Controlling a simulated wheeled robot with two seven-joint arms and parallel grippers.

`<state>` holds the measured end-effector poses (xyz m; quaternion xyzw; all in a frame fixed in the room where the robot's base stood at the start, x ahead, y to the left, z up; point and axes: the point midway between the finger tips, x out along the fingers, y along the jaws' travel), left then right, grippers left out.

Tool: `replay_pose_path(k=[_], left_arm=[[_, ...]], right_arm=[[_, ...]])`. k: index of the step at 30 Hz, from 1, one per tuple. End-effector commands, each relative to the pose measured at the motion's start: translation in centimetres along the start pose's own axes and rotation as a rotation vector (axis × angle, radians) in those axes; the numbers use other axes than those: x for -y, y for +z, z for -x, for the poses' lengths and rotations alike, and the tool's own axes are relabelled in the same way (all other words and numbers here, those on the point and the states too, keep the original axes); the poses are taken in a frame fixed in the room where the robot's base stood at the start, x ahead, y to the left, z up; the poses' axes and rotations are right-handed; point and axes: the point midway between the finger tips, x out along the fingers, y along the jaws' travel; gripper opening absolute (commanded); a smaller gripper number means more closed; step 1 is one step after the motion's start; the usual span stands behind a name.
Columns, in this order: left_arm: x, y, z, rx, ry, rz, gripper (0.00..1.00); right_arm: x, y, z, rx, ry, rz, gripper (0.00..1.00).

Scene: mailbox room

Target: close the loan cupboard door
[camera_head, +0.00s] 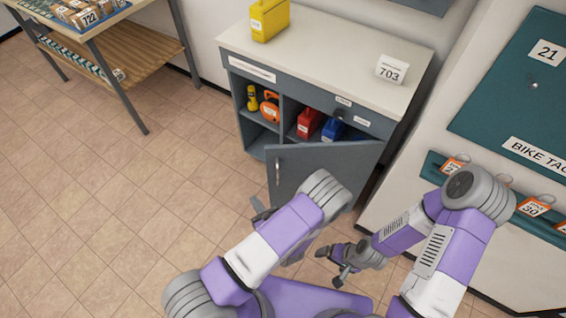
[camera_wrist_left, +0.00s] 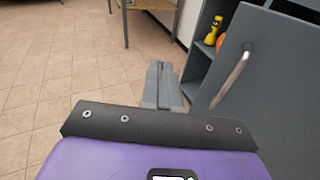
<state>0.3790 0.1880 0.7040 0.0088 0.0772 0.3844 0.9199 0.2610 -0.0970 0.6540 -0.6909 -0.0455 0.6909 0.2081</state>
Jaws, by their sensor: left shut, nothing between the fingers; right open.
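The loan cupboard (camera_head: 255,72) is grey with a pale top. Its grey door (camera_head: 315,165) stands open, swung out in front of the right compartment, with a metal handle (camera_head: 278,172) near its left edge. In the left wrist view the door (camera_wrist_left: 275,85) and its handle (camera_wrist_left: 231,78) are at the right. My left gripper (camera_head: 259,207) is shut and empty, low beside the handle edge of the door; its fingers (camera_wrist_left: 163,84) show to the left of the handle, apart from it. My right gripper (camera_head: 330,266) is open and empty, below the door in the picture.
Inside the cupboard are an orange item (camera_head: 269,107), a yellow item (camera_head: 252,98), a red container (camera_head: 309,123) and a blue one (camera_head: 333,128). A yellow can (camera_head: 269,20) and a 703 sign (camera_head: 391,69) stand on top.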

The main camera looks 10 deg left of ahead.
Motion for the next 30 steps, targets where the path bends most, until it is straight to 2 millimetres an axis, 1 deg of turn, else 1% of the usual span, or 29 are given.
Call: replay_pose_path(k=[1,3,4,6,7,9,11,14,17,24,30], left_arm=[[2.6,0.3,0.7,0.047,-0.132,0.000,0.00],[5.5,0.8,1.9,0.095,-0.282,0.011,0.00],[6.5,0.9,2.4,0.110,-0.333,0.015,0.00],[8.2,1.2,3.4,0.134,-0.425,0.028,0.00],[8.7,1.2,3.7,0.141,-0.453,0.032,0.00],[9.4,1.3,4.0,0.150,-0.494,0.038,0.00],[9.8,1.4,3.9,0.155,-0.507,0.042,0.00],[10.5,1.6,2.8,0.155,-0.507,0.045,0.00],[11.3,1.9,1.2,0.155,-0.504,0.045,0.00],[13.8,2.6,-3.4,0.154,-0.502,0.044,0.00],[15.3,3.1,-6.3,0.154,-0.503,0.042,0.00]], right_arm=[[0.0,0.0,-0.1,0.000,0.000,0.000,0.93],[0.0,0.0,-0.1,0.000,0.000,0.000,0.93],[-0.1,0.0,-0.1,0.000,0.000,0.000,0.93],[-0.1,0.0,-0.1,0.000,0.000,0.000,0.93],[-0.1,0.0,-0.2,0.000,0.000,0.000,0.93],[-0.1,0.0,-0.2,0.000,0.000,0.000,0.93],[-0.1,0.0,-0.3,0.000,0.000,0.000,0.93],[-0.2,0.0,-0.5,0.000,0.000,0.000,0.93],[-0.3,0.0,-0.8,0.000,0.000,0.000,0.93],[-0.6,-0.1,-1.7,0.000,0.000,0.000,0.93],[-0.9,-0.1,-2.4,0.000,0.000,0.000,0.93]])
